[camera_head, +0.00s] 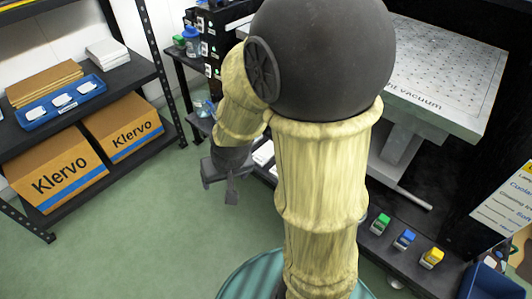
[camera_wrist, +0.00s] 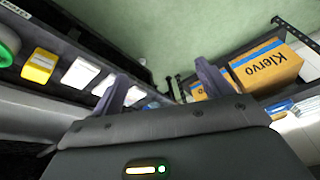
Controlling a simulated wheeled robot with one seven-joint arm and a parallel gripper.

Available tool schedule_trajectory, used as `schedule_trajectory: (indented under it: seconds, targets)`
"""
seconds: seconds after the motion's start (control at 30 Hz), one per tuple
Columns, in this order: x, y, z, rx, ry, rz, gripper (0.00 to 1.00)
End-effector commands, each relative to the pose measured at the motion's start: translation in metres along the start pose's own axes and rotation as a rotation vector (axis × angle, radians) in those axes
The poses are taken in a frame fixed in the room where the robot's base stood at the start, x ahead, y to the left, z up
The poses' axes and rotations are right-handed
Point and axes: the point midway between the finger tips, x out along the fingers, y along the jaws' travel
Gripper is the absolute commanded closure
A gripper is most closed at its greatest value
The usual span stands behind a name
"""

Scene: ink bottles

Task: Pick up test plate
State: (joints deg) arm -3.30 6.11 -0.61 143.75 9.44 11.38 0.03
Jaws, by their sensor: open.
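No thing is clearly recognisable as the test plate. White flat items (camera_head: 263,153) lie on a low shelf just right of my gripper in the head view, partly hidden by my arm. In the wrist view, white blocks (camera_wrist: 80,73) stand in a row on a dark shelf left of the fingers; I cannot tell if one is the plate. My gripper (camera_head: 231,190) hangs over the green floor in front of the shelving. In the wrist view, its two fingers (camera_wrist: 164,85) are spread apart with nothing between them.
A perforated metal vacuum table (camera_head: 445,75) stands at the right. Green, blue and yellow bottles (camera_head: 404,240) sit on a black surface below it. A left rack holds Klervo boxes (camera_head: 58,175) and a blue tray (camera_head: 62,102). The green floor (camera_head: 150,235) between is clear.

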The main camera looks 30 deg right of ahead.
Motion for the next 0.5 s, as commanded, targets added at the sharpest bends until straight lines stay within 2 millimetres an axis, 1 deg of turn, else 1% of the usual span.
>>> schedule_trajectory:
  seconds: [0.03,0.1,0.2,0.3,0.4,0.5]
  targets:
    - [0.011,-0.01,-0.014,0.043,0.027,-0.011,0.22]
    - [0.028,-0.022,-0.035,0.119,0.085,-0.019,0.22]
    - [0.053,-0.034,-0.064,0.233,0.173,-0.007,0.22]
    - [0.078,-0.039,-0.087,0.344,0.263,0.034,0.22]
    - [0.102,-0.039,-0.103,0.445,0.354,0.101,0.22]
    - [0.123,-0.034,-0.111,0.532,0.45,0.191,0.22]
